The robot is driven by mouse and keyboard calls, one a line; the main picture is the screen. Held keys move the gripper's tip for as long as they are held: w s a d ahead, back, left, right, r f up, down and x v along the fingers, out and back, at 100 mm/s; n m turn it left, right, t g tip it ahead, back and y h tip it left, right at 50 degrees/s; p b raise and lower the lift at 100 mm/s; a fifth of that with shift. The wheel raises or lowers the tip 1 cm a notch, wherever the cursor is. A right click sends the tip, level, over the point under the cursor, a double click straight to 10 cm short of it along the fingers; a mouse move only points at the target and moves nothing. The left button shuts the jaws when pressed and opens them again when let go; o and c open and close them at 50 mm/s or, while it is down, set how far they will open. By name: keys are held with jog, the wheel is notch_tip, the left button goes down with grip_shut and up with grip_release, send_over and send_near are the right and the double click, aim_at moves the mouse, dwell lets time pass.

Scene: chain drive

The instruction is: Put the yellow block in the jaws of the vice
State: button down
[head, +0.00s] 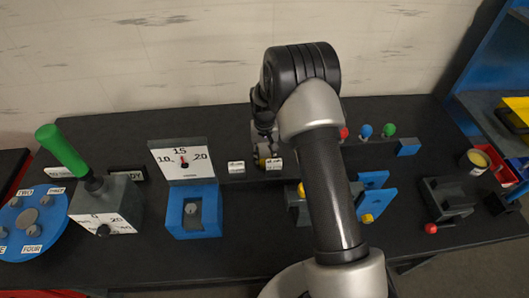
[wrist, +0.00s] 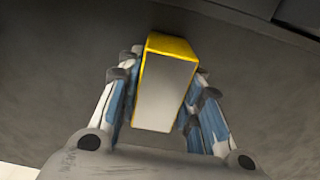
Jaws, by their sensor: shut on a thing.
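The yellow block (wrist: 172,46) is between the fingers of my gripper (wrist: 165,82) in the wrist view. Its edges are yellow and the face toward the camera looks pale grey. My gripper is shut on it. In the head view my gripper (head: 265,148) is over the back middle of the bench, partly hidden by my arm, and only a small yellow bit shows at its tip. A dark grey device (head: 447,196) with a red-knobbed handle (head: 431,228), at the right of the bench, looks like the vice. My gripper is well to the left of it. Its jaw gap is unclear.
A blue stand (head: 194,215) with a dial plate (head: 181,160) is left of the arm. A green-handled lever box (head: 105,205) and a blue disc (head: 32,225) are farther left. Blue plates (head: 374,200) and a round tin (head: 473,162) lie right. The front bench is partly clear.

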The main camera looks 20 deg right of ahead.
jog(key=c, duration=1.6)
grip_release()
jog(key=shift+f, duration=0.15)
jog(key=o, duration=0.5)
